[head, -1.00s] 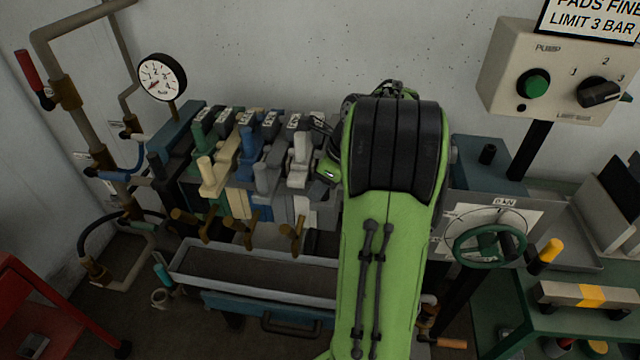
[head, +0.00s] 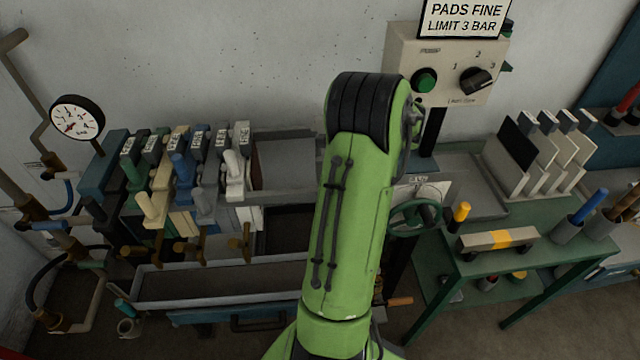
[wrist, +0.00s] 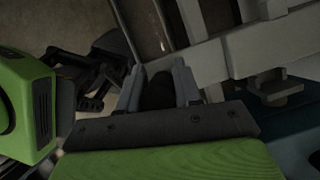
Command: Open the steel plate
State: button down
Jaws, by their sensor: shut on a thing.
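A row of plates hangs in a press, with labels too small to read. A grey plate (head: 203,205) stands between a blue plate (head: 184,170) and a white one (head: 235,178); I cannot tell which plate is the steel one. A gap with a dull brownish-grey panel (head: 285,162) lies right of the white plate. My gripper is hidden behind my green arm in the head view. In the wrist view my gripper (wrist: 158,78) has its grey fingers on either side of a dark handle-like thing (wrist: 157,96). What this belongs to is unclear.
A trough (head: 215,285) runs below the plates. A green handwheel (head: 415,216) and a pump control box (head: 450,65) stand to the right, with a green table (head: 480,240). A gauge (head: 77,117) and pipes crowd the left.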

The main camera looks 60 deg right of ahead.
jog(key=shift+s+d, duration=0.1)
jog(key=c, duration=0.8)
grip_release()
jog(key=shift+c, duration=0.2)
jog(key=p+v, duration=0.4)
jog(key=v, duration=1.1)
jog(key=shift+r, duration=0.35)
jog(key=shift+s, duration=0.1)
